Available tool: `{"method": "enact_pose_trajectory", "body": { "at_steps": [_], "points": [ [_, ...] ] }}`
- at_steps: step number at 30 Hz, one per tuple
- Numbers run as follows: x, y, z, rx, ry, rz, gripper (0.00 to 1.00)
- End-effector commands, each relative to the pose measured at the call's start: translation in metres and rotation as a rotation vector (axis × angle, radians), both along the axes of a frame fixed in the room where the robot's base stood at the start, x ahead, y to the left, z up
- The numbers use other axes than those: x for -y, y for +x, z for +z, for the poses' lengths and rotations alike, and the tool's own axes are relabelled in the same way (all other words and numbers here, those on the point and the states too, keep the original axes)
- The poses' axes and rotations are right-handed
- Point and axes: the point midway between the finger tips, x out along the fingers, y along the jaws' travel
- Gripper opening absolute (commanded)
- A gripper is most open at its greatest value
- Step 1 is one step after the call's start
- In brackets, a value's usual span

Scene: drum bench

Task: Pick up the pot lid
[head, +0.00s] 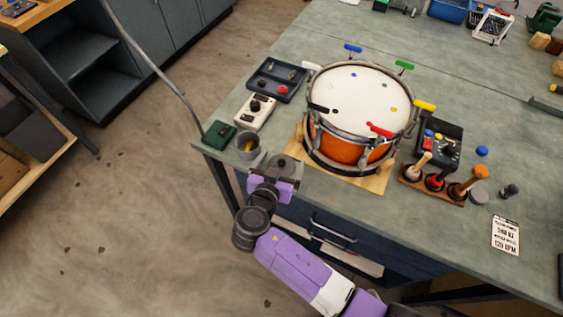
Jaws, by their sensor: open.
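My gripper (287,162) is over the near left edge of the bench, just in front of the drum's wooden base. It is open, and nothing shows in it. A small grey metal pot (248,145) stands just left of the gripper, with something yellow inside and no lid on it. A small grey round disc (479,192) lies at the right, beside the rack of wooden-handled tools; it may be the pot lid, but I cannot tell. It is well away from my gripper, across the front of the drum.
An orange drum (345,146) with coloured keys on its rim fills the bench's middle. A tool rack (437,186), a black control box (444,146) and a blue disc (482,151) stand right of it. A dark tray (276,80) and a white box (256,111) stand left.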

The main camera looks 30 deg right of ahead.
Motion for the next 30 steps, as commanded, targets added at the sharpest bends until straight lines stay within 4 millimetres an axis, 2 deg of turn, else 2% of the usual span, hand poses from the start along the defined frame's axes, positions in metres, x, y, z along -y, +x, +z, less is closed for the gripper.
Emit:
{"method": "enact_pose_trajectory", "body": {
  "at_steps": [7,8,15,17,25,30],
  "points": [
    [0.001,0.001,-0.002,0.0,0.0,0.001,0.94],
    [0.001,0.001,-0.002,0.0,0.0,0.001,0.9],
    [0.001,0.001,-0.001,-0.001,0.0,0.001,0.43],
    [0.001,0.001,-0.001,-0.001,0.0,0.001,0.33],
    [0.001,0.001,0.0,0.0,0.0,0.001,0.33],
    [0.001,0.001,0.009,0.001,0.001,0.001,0.33]
  ]
}}
